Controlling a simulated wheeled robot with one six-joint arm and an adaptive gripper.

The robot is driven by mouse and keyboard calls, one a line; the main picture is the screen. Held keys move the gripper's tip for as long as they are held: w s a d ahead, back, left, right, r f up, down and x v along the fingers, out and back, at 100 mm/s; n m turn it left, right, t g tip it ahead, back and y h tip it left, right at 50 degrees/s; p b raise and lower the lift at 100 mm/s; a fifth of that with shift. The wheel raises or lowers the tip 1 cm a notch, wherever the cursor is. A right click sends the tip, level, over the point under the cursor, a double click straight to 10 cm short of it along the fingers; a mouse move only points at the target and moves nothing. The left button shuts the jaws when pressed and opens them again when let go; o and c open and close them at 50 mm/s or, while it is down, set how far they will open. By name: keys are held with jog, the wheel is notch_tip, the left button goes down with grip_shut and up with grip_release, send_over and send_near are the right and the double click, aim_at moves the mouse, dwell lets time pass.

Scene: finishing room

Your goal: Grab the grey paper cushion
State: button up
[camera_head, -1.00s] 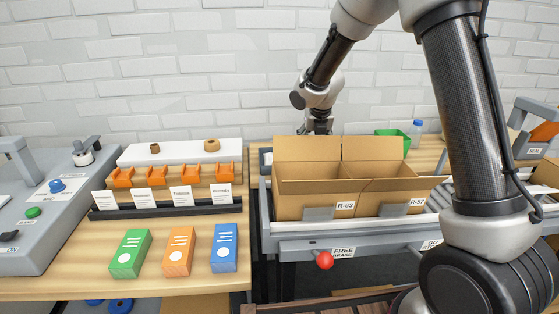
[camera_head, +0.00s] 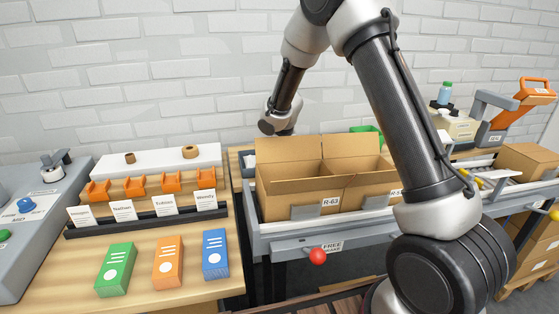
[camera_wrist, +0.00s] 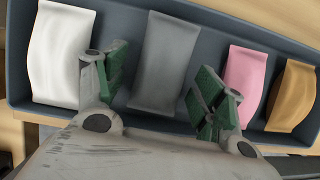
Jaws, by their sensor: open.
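The grey paper cushion (camera_wrist: 166,65) lies in a dark tray (camera_wrist: 215,20) in the wrist view, between a white cushion and a pink one. My gripper (camera_wrist: 160,90) is open, with one green-padded finger on each side of the grey cushion's lower part. Nothing is held between the fingers, and I cannot tell how far above the cushion they are. In the head view the gripper and the cushion are hidden behind the cardboard boxes.
A white cushion (camera_wrist: 60,52), a pink cushion (camera_wrist: 247,84) and a tan cushion (camera_wrist: 291,96) share the tray. In the head view, open cardboard boxes (camera_head: 297,187) stand on the conveyor in front of my forearm. A green bin (camera_head: 366,136) is behind them.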

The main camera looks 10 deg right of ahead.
jog(key=shift+c, duration=0.4)
jog(key=c, duration=0.8)
